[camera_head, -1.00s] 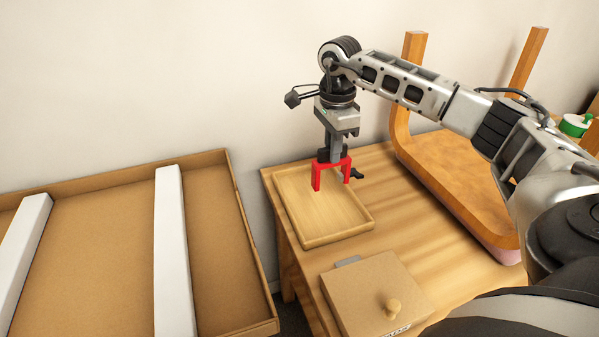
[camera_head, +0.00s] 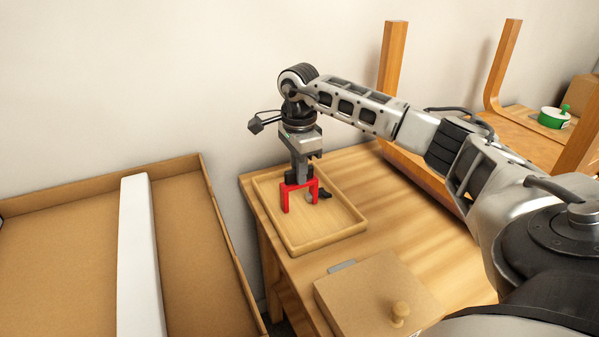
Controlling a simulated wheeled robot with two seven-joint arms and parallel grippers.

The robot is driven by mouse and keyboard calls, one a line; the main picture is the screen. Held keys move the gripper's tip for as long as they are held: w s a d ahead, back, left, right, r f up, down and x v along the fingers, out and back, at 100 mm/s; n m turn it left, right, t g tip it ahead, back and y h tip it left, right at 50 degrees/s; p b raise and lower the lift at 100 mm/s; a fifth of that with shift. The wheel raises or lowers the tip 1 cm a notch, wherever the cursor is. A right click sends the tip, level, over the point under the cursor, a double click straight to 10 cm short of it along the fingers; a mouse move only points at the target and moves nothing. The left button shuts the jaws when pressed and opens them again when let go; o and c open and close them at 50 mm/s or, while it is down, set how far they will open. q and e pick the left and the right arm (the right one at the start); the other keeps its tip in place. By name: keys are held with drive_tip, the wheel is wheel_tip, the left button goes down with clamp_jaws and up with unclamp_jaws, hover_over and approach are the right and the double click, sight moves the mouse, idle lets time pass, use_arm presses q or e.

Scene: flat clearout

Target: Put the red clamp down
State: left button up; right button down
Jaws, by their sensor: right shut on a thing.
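The red clamp (camera_head: 301,186) is a small U-shaped red piece with its legs pointing down and a dark handle at its right side. My right gripper (camera_head: 299,176) comes down from above and is shut on its top. The clamp is over the shallow wooden tray (camera_head: 335,237) on the wooden table. Its legs are low over the tray's floor, and I cannot tell whether they touch it. My left gripper is not in view.
A cardboard box (camera_head: 372,292) with a round wooden knob stands on the table in front of the tray. A large open carton (camera_head: 70,201) with a white bar (camera_head: 141,255) is at the left. An upturned wooden stool (camera_head: 391,60) is behind my arm. A green-and-white pot (camera_head: 553,118) is at right.

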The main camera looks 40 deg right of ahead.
drive_tip(key=shift+f, duration=0.15)
drive_tip(key=c, duration=1.5)
unclamp_jaws()
drive_tip(key=shift+o, duration=0.2)
wheel_tip(320, 180, up, 12)
drive_tip(key=shift+p, duration=0.45)
